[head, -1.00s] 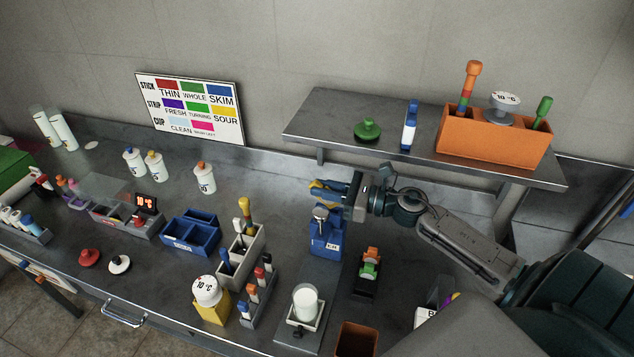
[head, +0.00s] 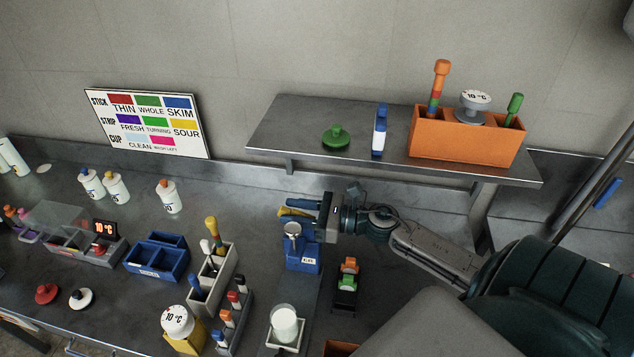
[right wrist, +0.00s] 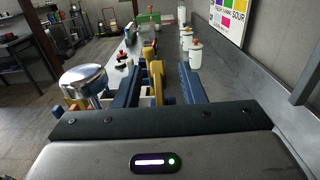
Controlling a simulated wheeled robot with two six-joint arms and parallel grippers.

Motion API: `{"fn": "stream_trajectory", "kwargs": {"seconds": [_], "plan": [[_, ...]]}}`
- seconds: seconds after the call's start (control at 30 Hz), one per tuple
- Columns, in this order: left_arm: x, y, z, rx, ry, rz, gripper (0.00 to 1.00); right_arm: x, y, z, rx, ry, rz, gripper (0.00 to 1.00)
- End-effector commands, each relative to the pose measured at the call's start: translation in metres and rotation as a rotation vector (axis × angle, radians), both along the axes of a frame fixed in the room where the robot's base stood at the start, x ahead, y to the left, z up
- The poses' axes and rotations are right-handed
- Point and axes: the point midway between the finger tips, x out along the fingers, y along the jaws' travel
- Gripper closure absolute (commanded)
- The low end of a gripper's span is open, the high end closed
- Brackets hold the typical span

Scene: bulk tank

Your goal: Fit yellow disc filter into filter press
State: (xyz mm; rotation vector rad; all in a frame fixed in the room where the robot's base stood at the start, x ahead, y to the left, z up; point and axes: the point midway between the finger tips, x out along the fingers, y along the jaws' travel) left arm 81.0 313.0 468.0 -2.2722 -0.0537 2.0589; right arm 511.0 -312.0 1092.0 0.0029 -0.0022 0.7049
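The blue filter press (head: 302,262) stands on the bench in the head view, with a round metal top and a small white label. My right gripper (head: 298,207) is just behind and above its top, fingers pointing left. A yellow piece, which I take for the yellow disc filter (head: 291,212), sits at its fingertips and appears held. In the right wrist view the yellow disc filter (right wrist: 156,85) shows nearly edge-on between the blue fingers, and the press's shiny metal top (right wrist: 84,82) is to their left. Finger contact is hard to see. My left gripper is not in view.
A shelf (head: 270,135) above and behind carries a green lidded piece (head: 336,138), a blue-and-white bottle (head: 380,130) and an orange caddy (head: 465,140). A grey rack (head: 213,282) and blue bin (head: 156,256) stand left of the press. An orange-green item (head: 347,275) is at its right.

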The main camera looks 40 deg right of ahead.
Motion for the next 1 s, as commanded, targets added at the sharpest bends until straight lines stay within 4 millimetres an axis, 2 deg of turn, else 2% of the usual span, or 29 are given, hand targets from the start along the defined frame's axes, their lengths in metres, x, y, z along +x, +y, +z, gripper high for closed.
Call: {"fn": "stream_trajectory", "kwargs": {"seconds": [0.03,0.13,0.23,0.47,0.67,0.73,1.0], "plan": [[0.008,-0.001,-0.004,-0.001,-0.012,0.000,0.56,-0.003,-0.003,-0.003,-0.006,0.000,0.003,0.64],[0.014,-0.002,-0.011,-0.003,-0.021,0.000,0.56,-0.009,-0.008,-0.004,-0.006,0.000,0.004,0.64],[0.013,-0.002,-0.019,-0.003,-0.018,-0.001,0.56,-0.016,-0.014,-0.005,-0.008,0.005,0.004,0.64],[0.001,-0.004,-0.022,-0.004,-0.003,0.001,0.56,-0.027,-0.025,0.000,-0.007,0.005,0.003,0.64],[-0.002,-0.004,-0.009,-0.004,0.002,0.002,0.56,-0.037,-0.037,0.006,-0.005,0.005,0.002,0.64],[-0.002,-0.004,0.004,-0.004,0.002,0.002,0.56,-0.045,-0.043,0.009,-0.005,0.011,0.004,0.64],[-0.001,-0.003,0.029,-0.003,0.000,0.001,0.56,-0.070,-0.064,0.007,-0.005,0.007,0.003,0.64]]}}
